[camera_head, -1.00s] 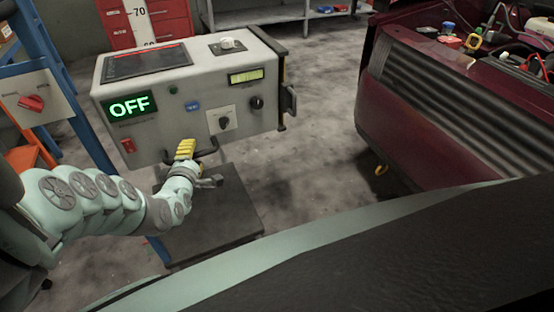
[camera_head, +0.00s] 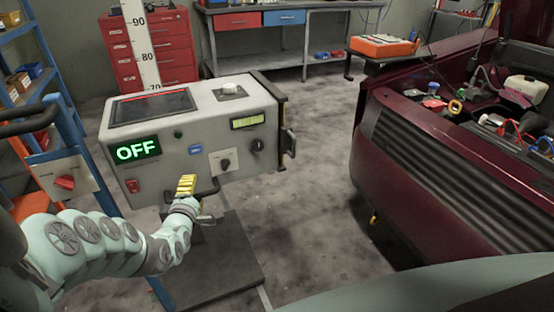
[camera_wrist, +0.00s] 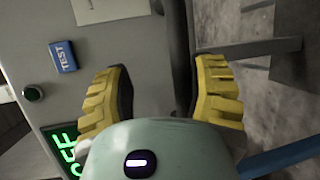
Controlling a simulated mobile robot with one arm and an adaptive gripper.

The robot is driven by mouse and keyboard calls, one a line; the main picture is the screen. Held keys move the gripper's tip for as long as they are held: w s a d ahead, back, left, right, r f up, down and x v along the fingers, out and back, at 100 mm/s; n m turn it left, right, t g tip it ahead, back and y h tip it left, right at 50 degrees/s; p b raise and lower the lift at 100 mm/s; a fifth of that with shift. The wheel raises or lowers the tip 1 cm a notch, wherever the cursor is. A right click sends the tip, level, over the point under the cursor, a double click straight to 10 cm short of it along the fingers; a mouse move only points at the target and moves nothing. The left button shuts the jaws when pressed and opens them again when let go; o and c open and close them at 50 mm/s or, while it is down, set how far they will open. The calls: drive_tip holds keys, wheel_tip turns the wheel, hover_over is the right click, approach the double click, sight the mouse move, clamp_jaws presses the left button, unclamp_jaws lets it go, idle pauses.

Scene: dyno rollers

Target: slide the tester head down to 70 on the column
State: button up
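The tester head (camera_head: 205,126) is a grey box with a green "OFF" display, held up above the floor. A white column (camera_head: 145,50) with a scale rises behind it. The 70 mark shows just above the box's rear top edge, with 80 and 90 higher up. A dark handle (camera_head: 208,189) sits low on the box front. My gripper (camera_head: 187,185) is at the handle's left end. In the wrist view, my gripper's yellow fingers (camera_wrist: 160,95) are spread apart before the box front (camera_wrist: 150,65). I see no handle clearly between them.
A maroon car (camera_head: 440,150) with its engine bay exposed stands at the right. A blue frame (camera_head: 60,150) with a red rotary switch is at the left. A red drawer cabinet (camera_head: 178,50) and workbench (camera_head: 300,30) stand behind. Clear floor (camera_head: 310,150) lies between the box and the car.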

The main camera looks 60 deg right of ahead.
drive_tip(key=p, duration=1.3)
approach(182, 154)
drive_tip(key=d, duration=0.1)
drive_tip(key=d+r, duration=0.1)
drive_tip(key=d, duration=0.1)
drive_tip(key=w+d+r, duration=0.1)
drive_tip(key=d, duration=0.1)
drive_tip(key=shift+w+d, duration=0.1)
drive_tip(key=shift+d, duration=0.1)
drive_tip(key=p+v, duration=0.6)
drive_tip(key=v, duration=0.9)
drive_tip(key=shift+f, duration=0.4)
drive_tip(key=shift+o, duration=0.2)
drive_tip(key=shift+a, duration=0.1)
